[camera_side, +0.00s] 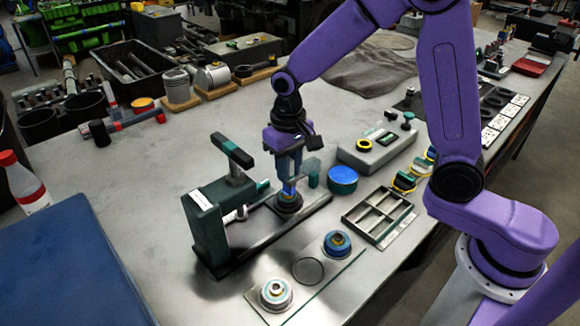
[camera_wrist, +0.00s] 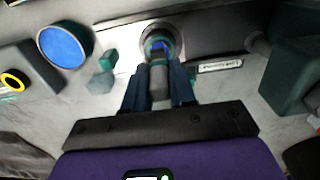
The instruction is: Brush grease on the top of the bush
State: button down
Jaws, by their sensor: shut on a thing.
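My gripper (camera_side: 289,178) points down over the green clamping fixture (camera_side: 208,222). Its fingers (camera_wrist: 158,84) are shut on a slim grey brush (camera_wrist: 159,80), whose lower end is at the bush. The bush (camera_side: 288,203) sits on the fixture's dark base, directly below my gripper. In the wrist view the bush (camera_wrist: 157,43) shows as a round piece with a teal-blue ring, partly hidden by the brush. I cannot tell whether the bristles touch its top. A round tin with a blue top (camera_side: 342,180) stands to the right; it also shows in the wrist view (camera_wrist: 65,45).
A grey box with a yellow ring (camera_side: 376,146) stands behind the tin. A compartment tray (camera_side: 378,216) lies at right. Two round parts, one blue (camera_side: 337,243) and one pale (camera_side: 276,293), stand in front. The fixture's T-handle (camera_side: 232,150) rises left of my gripper.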

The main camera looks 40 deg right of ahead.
jog(key=shift+w, duration=0.2)
jog(key=shift+r, duration=3)
